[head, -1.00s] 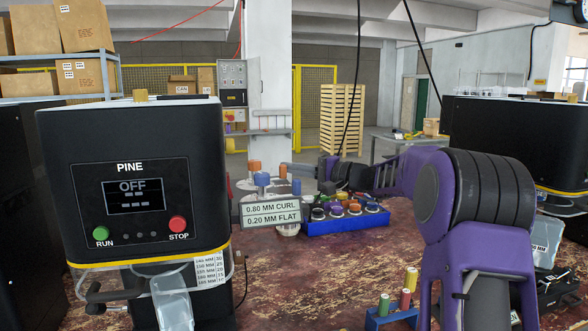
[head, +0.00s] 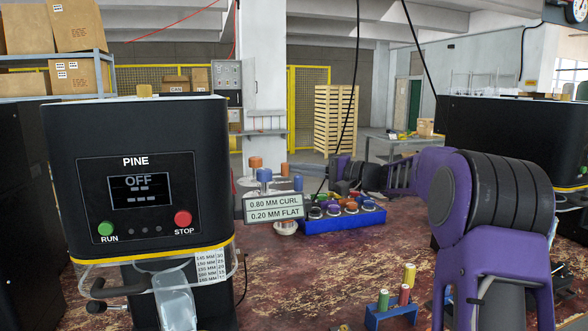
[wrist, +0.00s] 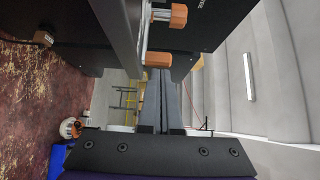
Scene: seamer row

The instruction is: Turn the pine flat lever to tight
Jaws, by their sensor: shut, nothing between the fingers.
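The black PINE machine (head: 140,225) stands at the left in the head view, its screen reading OFF. A sign (head: 273,208) beside it reads 0.80 MM CURL, 0.20 MM FLAT. In the wrist view, two orange hex knobs sit on metal stems: an upper knob (wrist: 178,15) and a lower knob (wrist: 158,60). I cannot tell which, if either, is the flat lever, and no tight mark is legible. My gripper (wrist: 160,76) is shut and empty, its tips just below the lower knob in the picture. Whether they touch it is unclear.
A blue rack (head: 343,222) of coloured knobs stands on the worn red table, right of the sign. Orange- and blue-topped posts (head: 265,175) stand behind the sign. A small blue holder (head: 390,312) with coloured sticks is near the front. Another black machine (head: 500,140) stands at the right.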

